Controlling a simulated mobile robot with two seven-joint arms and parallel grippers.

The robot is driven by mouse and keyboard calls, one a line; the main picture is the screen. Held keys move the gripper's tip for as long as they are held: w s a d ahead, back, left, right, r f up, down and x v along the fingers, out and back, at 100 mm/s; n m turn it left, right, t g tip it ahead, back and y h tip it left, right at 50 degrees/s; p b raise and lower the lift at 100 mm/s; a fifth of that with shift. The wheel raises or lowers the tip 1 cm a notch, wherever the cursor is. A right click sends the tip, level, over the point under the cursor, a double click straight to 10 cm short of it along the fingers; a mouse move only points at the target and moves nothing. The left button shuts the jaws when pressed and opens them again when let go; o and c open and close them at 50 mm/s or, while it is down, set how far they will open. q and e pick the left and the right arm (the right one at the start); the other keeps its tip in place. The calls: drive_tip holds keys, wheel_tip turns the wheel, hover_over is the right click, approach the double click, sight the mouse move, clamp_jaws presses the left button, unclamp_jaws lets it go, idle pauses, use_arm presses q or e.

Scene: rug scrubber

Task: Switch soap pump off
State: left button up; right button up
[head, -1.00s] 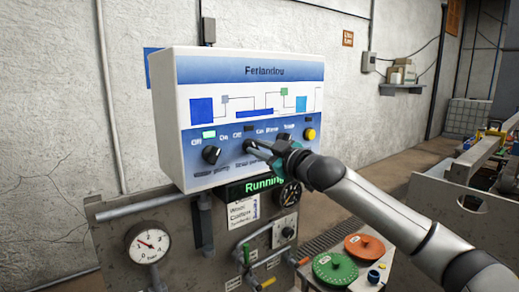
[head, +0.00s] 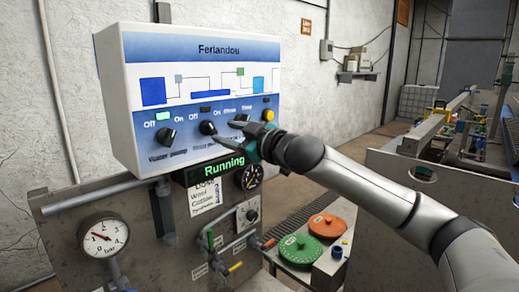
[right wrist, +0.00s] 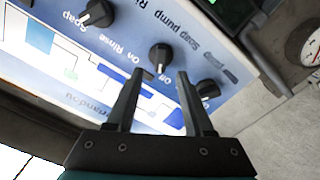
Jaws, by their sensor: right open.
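The white control panel (head: 112,85) carries a row of dark rotary knobs with Off and On marks. In the right wrist view the panel appears upside down. There, the label by the middle knob (right wrist: 160,57) appears to read "Soap pump". That knob also shows in the head view (head: 208,127). My right gripper (head: 222,132) is open in front of the panel, with its fingertips close to this knob. In the right wrist view the fingers (right wrist: 160,76) point at it, one on each side. I cannot tell whether they touch it. My left gripper is not in view.
The water pump knob (head: 166,137) is left of the middle knob, under a green lamp (head: 163,115). A display (head: 222,167) reads "Running". A pressure gauge (head: 103,238), pipes and levers sit below. Green (head: 301,250) and orange (head: 326,226) discs lie at lower right.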

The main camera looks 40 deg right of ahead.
drive_tip(key=s+b, duration=0.5)
drive_tip(key=s, duration=0.5)
drive_tip(key=shift+s+d, duration=0.25)
drive_tip(key=shift+d, duration=0.1)
idle(0.3)
idle(0.5)
